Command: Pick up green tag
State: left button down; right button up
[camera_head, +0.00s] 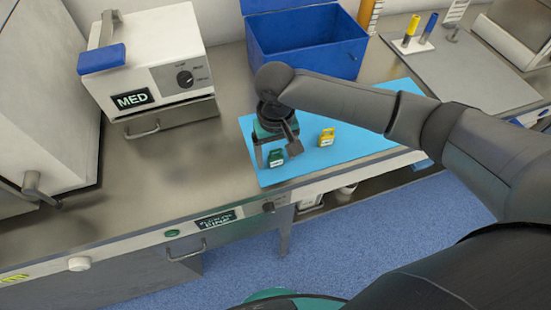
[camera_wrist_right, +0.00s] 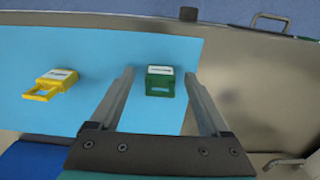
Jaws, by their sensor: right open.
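The green tag (camera_head: 276,157) stands on the blue mat (camera_head: 350,150) near its left edge in the head view. In the right wrist view the green tag (camera_wrist_right: 160,81) is seen between and beyond the two fingers. My right gripper (camera_head: 277,157) is open, with its fingers spread to either side of the tag in the head view; contact cannot be told. It also shows in the right wrist view (camera_wrist_right: 162,80), empty between the fingers. The yellow tag (camera_head: 326,137) is on the mat to the right of the green one. My left gripper is not in view.
A blue open box (camera_head: 305,42) stands behind the mat. A white MED unit (camera_head: 150,65) is at the back left. The steel counter (camera_head: 190,165) is clear left of the mat. A rack with yellow and blue tubes (camera_head: 411,44) stands at the back right.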

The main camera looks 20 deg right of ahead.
jog(key=shift+f, duration=0.25)
jog(key=shift+c, duration=0.3)
grip_shut()
